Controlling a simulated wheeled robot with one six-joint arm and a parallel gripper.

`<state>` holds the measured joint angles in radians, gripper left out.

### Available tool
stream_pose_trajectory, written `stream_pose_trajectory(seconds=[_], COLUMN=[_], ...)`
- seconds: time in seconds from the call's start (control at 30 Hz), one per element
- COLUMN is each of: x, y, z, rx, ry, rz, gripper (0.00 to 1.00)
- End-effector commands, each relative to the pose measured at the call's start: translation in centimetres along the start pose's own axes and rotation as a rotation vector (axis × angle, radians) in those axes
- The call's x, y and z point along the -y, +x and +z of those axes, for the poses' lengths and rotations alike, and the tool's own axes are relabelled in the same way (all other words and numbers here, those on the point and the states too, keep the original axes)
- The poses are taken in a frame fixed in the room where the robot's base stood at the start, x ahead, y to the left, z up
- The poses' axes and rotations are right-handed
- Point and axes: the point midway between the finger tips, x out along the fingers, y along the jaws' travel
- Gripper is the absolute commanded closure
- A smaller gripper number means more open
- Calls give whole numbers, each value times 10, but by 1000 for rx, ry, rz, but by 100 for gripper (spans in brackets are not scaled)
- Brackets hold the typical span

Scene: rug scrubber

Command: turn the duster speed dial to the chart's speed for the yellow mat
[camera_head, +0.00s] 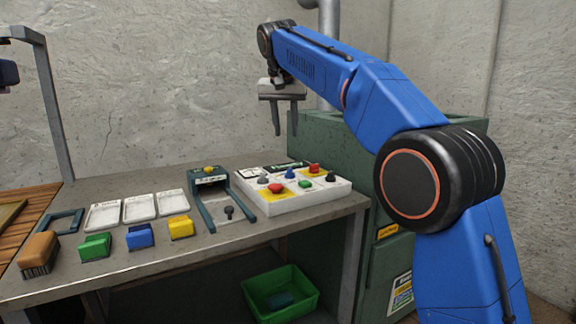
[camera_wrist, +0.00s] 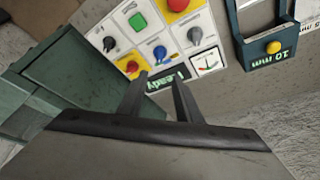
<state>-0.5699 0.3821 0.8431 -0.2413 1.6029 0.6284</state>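A white control box (camera_head: 318,196) stands at the right end of the bench. It carries a blue knob (camera_head: 291,173), a grey knob (camera_head: 263,179), a black knob (camera_head: 331,177) and a red knob (camera_head: 314,169). The wrist view shows the blue knob (camera_wrist: 159,53) and grey knob (camera_wrist: 193,36) closer; I cannot tell which is the duster speed dial. My gripper (camera_head: 285,131) is open and empty, above and behind the box, fingers down. A yellow block (camera_head: 181,228) lies at the bench front; I cannot tell whether it is the yellow mat. No speed chart is readable.
A red mushroom button (camera_head: 275,188) and green button (camera_head: 305,183) are on the box. A dark display (camera_wrist: 165,80) reads "Ready". A teal frame (camera_head: 208,180) with a yellow button stands left of the box. A green cabinet (camera_head: 345,150) is behind right; white trays (camera_head: 139,208) are left.

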Motion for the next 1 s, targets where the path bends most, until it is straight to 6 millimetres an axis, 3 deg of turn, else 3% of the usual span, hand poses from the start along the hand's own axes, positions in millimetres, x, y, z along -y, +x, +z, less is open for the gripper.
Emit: stream_pose_trajectory(seconds=[0.6,0.8,1.0], x=[-1,-1,0], y=[110,135,146], z=[0,0,0], rx=[2,0,0], ry=[-1,0,-1], rz=[2,0,0], gripper=[69,69,69])
